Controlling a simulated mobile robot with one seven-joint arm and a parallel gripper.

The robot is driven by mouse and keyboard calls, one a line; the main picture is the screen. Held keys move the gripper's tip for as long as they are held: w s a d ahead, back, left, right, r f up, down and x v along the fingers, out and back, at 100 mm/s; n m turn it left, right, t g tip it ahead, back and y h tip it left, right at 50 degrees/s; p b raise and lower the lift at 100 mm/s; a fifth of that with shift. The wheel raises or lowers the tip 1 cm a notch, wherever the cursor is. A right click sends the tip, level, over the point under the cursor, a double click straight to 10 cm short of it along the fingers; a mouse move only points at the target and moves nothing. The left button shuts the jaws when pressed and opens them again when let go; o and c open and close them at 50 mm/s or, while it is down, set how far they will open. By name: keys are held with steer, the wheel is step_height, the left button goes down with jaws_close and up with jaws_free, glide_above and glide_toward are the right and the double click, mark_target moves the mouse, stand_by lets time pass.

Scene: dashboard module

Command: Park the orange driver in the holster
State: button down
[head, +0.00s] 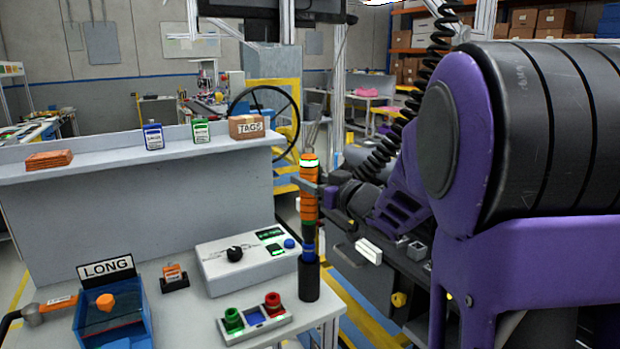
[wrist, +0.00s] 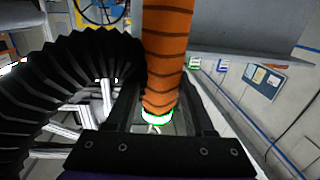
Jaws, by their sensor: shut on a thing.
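The orange driver (head: 309,205) stands upright at the right end of the workbench, with a green-lit ring near its top and a blue section (head: 308,251) low down. My gripper (head: 311,187) is shut on its upper body. The black cylindrical holster (head: 308,283) stands directly below, at the bench's right edge. The driver's lower end meets the holster's mouth; how deep it sits inside cannot be told. In the wrist view the driver's ribbed orange body (wrist: 167,55) runs between my fingers (wrist: 160,105), its glowing ring near the wrist. The holster is hidden there.
A grey control box (head: 245,262) and a tray with green and red knobs (head: 253,319) stand close left of the holster. A blue bin (head: 135,335) marked LONG is farther left. A raised shelf (head: 120,150) runs behind, carrying small bottles and a TAGS box (head: 246,127).

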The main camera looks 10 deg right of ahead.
mark_target(313, 223)
steer(key=shift+f+b, duration=2.65)
steer(key=shift+f, duration=2.45)
steer(key=shift+c, duration=1)
jaws_free()
steer(key=shift+f, duration=0.1)
